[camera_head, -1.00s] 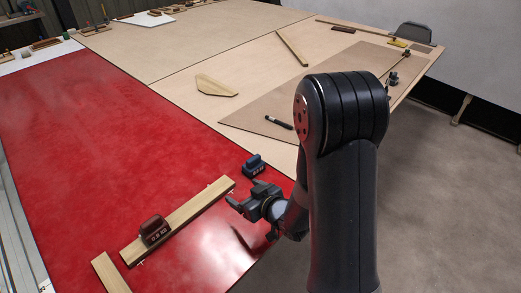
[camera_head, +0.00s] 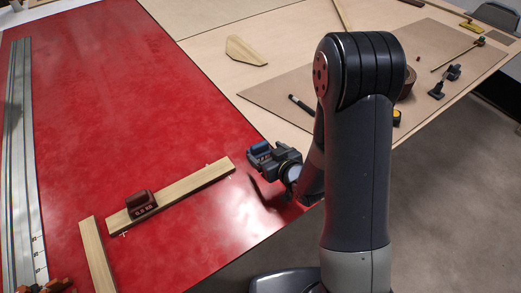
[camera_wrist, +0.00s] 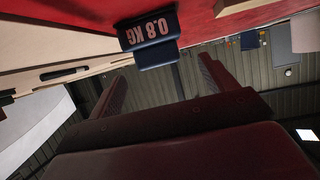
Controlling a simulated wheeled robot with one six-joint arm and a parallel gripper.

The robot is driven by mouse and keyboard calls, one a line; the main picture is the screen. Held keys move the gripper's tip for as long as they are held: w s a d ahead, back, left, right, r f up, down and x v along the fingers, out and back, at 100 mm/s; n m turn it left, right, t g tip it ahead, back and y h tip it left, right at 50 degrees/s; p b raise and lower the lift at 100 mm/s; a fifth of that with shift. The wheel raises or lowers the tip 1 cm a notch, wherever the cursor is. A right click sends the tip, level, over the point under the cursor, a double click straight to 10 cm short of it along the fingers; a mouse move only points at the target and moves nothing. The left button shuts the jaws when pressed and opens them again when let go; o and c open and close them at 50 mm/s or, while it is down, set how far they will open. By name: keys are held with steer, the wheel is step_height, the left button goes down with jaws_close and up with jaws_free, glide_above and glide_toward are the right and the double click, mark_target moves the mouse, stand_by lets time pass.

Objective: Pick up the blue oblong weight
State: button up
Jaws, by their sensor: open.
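The blue oblong weight (camera_head: 259,149) sits on the red surface (camera_head: 150,110) near its right edge, partly hidden by my gripper in the head view. In the wrist view the weight (camera_wrist: 149,32) shows its face marked 0.8 KG, just beyond the fingers. My gripper (camera_head: 262,160) is open and empty, close to the weight. In the wrist view its two fingers (camera_wrist: 160,85) stand apart, with the weight ahead of the gap between them. I cannot tell whether a finger touches it.
A dark red weight (camera_head: 141,204) sits on a wooden strip (camera_head: 190,192) to the left of my gripper. Another strip (camera_head: 97,255) lies at the front left.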

mark_target(261, 147)
steer(key=shift+p+x, duration=0.65)
steer(key=shift+x, duration=2.2)
steer(key=shift+d, duration=0.1)
steer(key=c, duration=1.4)
